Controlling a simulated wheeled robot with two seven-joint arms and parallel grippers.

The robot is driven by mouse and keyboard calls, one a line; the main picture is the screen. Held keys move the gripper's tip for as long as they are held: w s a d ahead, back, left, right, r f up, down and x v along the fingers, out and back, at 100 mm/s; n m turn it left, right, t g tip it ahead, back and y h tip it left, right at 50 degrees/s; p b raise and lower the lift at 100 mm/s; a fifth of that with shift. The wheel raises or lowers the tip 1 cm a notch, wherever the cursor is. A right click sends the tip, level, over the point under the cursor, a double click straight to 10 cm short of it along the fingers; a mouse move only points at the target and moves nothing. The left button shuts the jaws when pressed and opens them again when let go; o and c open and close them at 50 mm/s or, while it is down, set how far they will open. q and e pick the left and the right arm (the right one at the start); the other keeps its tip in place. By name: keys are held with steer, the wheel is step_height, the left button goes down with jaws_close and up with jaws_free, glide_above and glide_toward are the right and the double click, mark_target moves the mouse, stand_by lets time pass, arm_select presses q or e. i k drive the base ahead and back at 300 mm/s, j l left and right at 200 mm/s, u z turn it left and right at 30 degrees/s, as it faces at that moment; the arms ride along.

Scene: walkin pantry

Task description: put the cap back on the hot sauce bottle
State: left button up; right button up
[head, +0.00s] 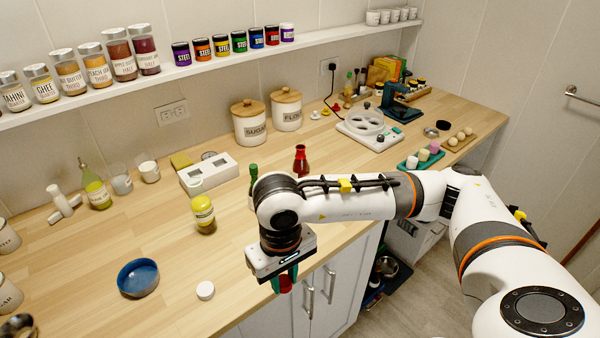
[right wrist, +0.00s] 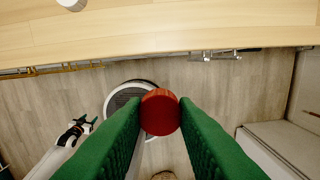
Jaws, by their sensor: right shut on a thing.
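My right gripper (head: 285,280) points down just off the front edge of the counter, over the cabinet doors. Its green fingers are shut on a round red cap (right wrist: 160,112), which shows between the fingertips in the right wrist view. In the head view the cap (head: 286,284) is partly covered by the fingers. A red bottle with a narrow neck (head: 301,160), which looks like the hot sauce bottle, stands upright on the counter behind my right forearm. Its lower part is hidden by the arm.
A green bottle (head: 253,172) stands close to my right wrist, partly hidden. A yellow-capped jar (head: 204,214), a blue bowl (head: 138,278) and a white lid (head: 205,290) are on the left counter. The front middle counter is clear.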

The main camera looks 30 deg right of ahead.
mark_target(301, 168)
steer(key=l+z, duration=0.1)
steer(key=l, duration=0.5)
steer(key=i+l, duration=0.1)
steer(key=l, duration=0.5)
steer(key=i+l+z, duration=0.15)
steer(key=l, duration=0.45)
steer(key=k, duration=0.05)
